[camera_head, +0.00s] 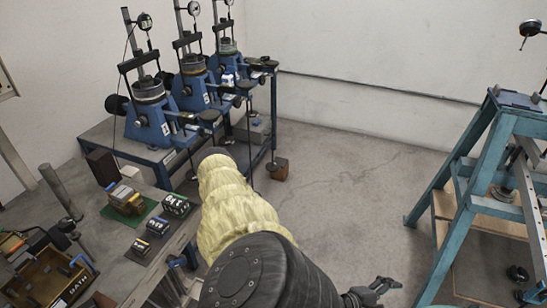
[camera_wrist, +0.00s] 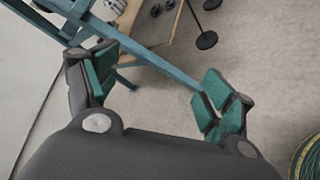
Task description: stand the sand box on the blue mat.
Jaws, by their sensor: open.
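My gripper (camera_head: 372,291) is at the lower right of the head view, over the floor and away from the bench. In the wrist view my gripper (camera_wrist: 158,95) has its two green-padded fingers wide apart with nothing between them. I cannot single out the sand box or a blue mat in either view. The bench at the left bears a green mat (camera_head: 112,212) with small blocks (camera_head: 125,197) on it. Small dark boxes with white lettering (camera_head: 158,226) stand beside it; their labels are too small to read surely.
Blue test frames (camera_head: 150,125) with dial gauges stand on the bench at the back left. A wooden tray (camera_head: 80,285) holds several items at the lower left. A teal stand (camera_head: 472,165) is at the right; teal beams (camera_wrist: 165,65) cross the wrist view.

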